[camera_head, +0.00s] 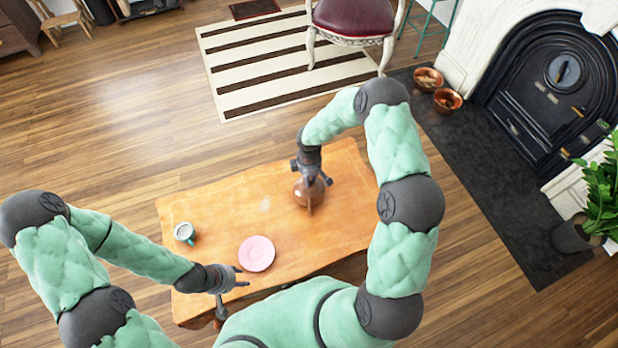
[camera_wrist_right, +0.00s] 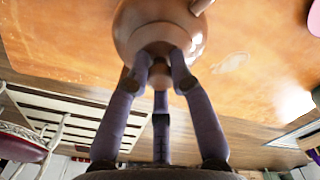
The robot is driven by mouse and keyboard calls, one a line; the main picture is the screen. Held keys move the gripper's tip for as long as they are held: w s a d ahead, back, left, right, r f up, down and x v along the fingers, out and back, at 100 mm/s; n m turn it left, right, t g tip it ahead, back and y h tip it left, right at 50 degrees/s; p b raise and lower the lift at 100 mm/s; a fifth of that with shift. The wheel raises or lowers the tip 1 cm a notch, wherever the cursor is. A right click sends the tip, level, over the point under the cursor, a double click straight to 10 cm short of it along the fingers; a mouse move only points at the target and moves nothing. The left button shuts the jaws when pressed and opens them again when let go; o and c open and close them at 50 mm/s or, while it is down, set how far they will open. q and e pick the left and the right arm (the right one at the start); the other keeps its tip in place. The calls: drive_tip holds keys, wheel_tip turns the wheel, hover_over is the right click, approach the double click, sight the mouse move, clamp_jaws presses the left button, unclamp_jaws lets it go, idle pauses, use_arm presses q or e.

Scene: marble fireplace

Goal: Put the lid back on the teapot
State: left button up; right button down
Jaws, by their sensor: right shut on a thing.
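The brown teapot (camera_head: 301,196) stands on the wooden table (camera_head: 225,205). My right gripper (camera_head: 310,180) reaches down over it from above. In the right wrist view its fingers (camera_wrist_right: 160,72) are closed around the knob of the brown lid (camera_wrist_right: 158,47). The lid is at the top of the teapot body (camera_wrist_right: 130,22); whether it is seated or just above the opening cannot be told. My left gripper (camera_head: 242,279) hangs low over the table's front left part, empty, with its fingers apart.
A pink plate (camera_head: 257,253) lies near the left gripper. A pale mug (camera_head: 184,232) stands at the table's left end. The table's right end is clear. A red-seated chair (camera_head: 357,20) stands on the striped rug (camera_head: 270,62) behind, and the fireplace (camera_head: 545,85) is to the right.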

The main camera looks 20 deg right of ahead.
idle(0.3)
drive_tip(key=c, duration=0.5)
unclamp_jaws()
drive_tip(key=shift+c, duration=0.2)
drive_tip(key=shift+r+p, duration=2.35)
drive_tip(key=shift+r, duration=1.2)
clamp_jaws()
